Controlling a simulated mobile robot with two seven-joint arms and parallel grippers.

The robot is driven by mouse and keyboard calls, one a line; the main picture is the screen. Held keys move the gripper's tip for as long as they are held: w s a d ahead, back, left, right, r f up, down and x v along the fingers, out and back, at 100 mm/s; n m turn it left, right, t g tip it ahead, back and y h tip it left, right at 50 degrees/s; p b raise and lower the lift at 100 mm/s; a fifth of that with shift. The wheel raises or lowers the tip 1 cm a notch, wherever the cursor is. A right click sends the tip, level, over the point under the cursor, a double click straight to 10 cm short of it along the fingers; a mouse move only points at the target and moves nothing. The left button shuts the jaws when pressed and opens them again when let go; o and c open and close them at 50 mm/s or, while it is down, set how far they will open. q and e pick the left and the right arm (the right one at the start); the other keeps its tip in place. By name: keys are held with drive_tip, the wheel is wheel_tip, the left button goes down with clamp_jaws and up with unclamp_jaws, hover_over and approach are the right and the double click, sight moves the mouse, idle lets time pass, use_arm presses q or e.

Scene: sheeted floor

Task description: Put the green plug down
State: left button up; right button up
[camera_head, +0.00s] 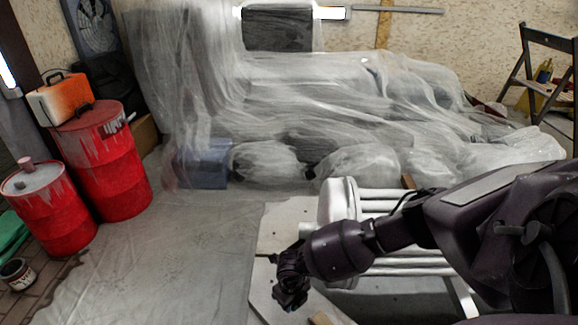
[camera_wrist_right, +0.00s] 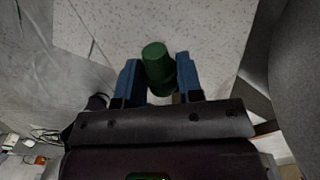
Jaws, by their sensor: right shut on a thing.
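The green plug (camera_wrist_right: 155,52) shows in the right wrist view as a dark green, stepped round piece between the two blue fingers of my right gripper (camera_wrist_right: 158,68). The gripper is shut on it. Behind it is a pale speckled board (camera_wrist_right: 210,28); I cannot tell whether the plug touches this board. In the head view my right gripper (camera_head: 290,292) is dark and points down over the pale board (camera_head: 285,225), and the plug is hidden there. My left gripper is not in view.
White cylindrical bars (camera_head: 400,270) lie to the right, behind and below my right arm. A small wooden piece (camera_head: 322,318) is close to the gripper. Red drums (camera_head: 108,165) stand at the left. Sheeted floor (camera_head: 190,250) left of the board is clear.

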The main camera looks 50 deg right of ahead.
drive_tip(key=shift+s+f, duration=0.25)
drive_tip(key=shift+f, duration=0.95)
drive_tip(key=shift+w+f+b, duration=0.15)
drive_tip(key=shift+f+b, duration=0.2)
drive_tip(key=shift+b, duration=0.1)
drive_tip(key=shift+r, duration=0.1)
drive_tip(key=o, duration=1)
drive_tip(key=shift+c, duration=0.2)
